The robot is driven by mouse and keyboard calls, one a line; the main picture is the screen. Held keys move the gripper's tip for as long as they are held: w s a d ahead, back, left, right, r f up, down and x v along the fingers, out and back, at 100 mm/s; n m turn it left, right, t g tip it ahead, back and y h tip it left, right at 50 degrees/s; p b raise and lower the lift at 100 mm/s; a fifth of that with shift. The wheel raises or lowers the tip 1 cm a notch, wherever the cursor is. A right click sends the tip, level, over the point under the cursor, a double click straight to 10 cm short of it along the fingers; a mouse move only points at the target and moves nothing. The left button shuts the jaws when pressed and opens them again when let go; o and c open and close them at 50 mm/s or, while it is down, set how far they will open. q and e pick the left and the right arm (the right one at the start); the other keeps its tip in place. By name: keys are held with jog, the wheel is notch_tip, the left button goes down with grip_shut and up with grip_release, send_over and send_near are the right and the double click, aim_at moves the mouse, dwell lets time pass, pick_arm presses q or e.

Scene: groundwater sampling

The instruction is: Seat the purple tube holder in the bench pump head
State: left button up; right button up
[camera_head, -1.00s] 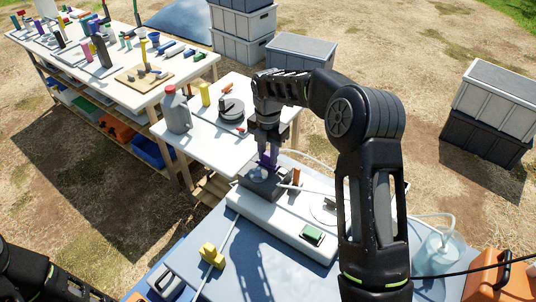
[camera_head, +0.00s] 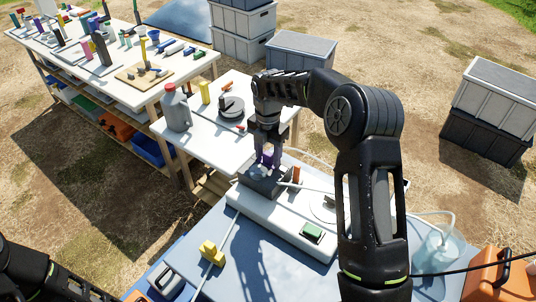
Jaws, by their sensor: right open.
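The purple tube holder (camera_head: 267,159) shows between the fingers of my right gripper (camera_head: 267,162), at the grey pump head (camera_head: 263,184) on the left end of the white bench pump (camera_head: 283,222). My right gripper points down over the pump head and its fingers are open around the holder. The holder's lower part is small and partly hidden, so I cannot tell how fully it sits in the head. My left arm shows at the lower left corner; its gripper is out of view.
A yellow block (camera_head: 211,252) lies left of the pump. Thin tubing runs from the pump toward a clear vessel (camera_head: 440,252) at right. An orange case (camera_head: 500,278) stands at the lower right. Behind, a white table holds a grey jug (camera_head: 175,110) and a dark round device (camera_head: 231,108).

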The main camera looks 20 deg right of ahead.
notch_tip(320, 180, up, 12)
jog(key=b, duration=0.1)
jog(key=shift+r, duration=0.2)
dwell(0.9)
